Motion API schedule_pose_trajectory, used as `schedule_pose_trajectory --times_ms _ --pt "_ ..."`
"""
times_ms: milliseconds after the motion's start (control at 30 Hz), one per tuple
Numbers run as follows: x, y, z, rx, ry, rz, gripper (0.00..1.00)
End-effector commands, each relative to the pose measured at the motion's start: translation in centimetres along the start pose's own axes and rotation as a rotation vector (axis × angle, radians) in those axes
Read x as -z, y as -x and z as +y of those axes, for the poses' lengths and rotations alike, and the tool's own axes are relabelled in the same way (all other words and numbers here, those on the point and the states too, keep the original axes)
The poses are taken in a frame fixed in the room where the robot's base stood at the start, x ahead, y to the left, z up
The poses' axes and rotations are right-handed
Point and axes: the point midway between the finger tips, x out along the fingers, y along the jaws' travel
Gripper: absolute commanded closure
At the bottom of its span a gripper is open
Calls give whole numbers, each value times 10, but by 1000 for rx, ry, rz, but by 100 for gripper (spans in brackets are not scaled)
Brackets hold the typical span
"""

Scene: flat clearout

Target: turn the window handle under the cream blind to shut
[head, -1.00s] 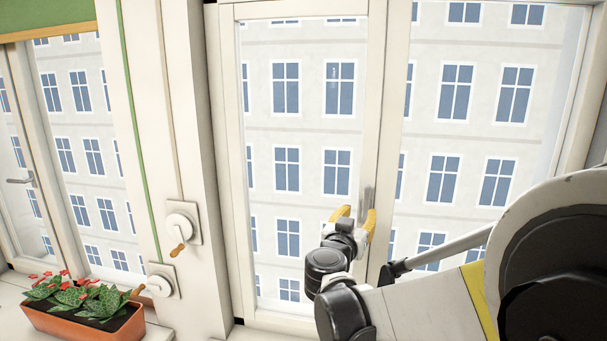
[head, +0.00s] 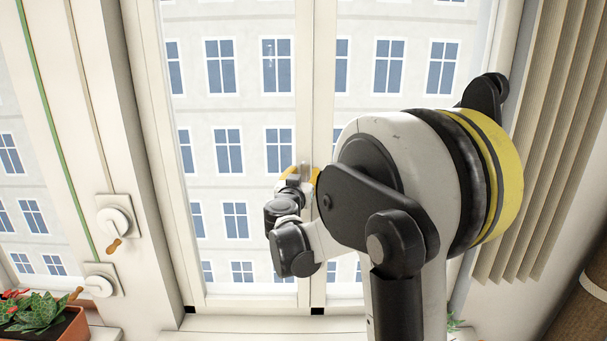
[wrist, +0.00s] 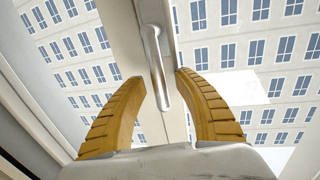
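The silver window handle (wrist: 156,65) is on the pale frame between two window panes. In the wrist view it runs lengthwise along the frame, its free end towards my gripper. It also shows small in the head view (head: 305,168), partly hidden by my gripper. My gripper (wrist: 160,76) is open, one yellow finger on each side of the handle, with visible gaps in the wrist view. I cannot tell whether either finger touches it. The cream blind itself is not in view.
Two round winders, an upper (head: 115,222) and a lower (head: 101,284), sit on the wall at left, with a beige and a green cord above. A planter (head: 62,331) stands at lower left. Ribbed beige curtain (head: 545,130) hangs at right, near my arm.

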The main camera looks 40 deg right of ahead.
Motion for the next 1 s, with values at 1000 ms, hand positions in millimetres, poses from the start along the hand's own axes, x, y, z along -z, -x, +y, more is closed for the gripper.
schedule_pose_trajectory --times_ms 1000 --pt "-8 5 -21 2 319 63 100"
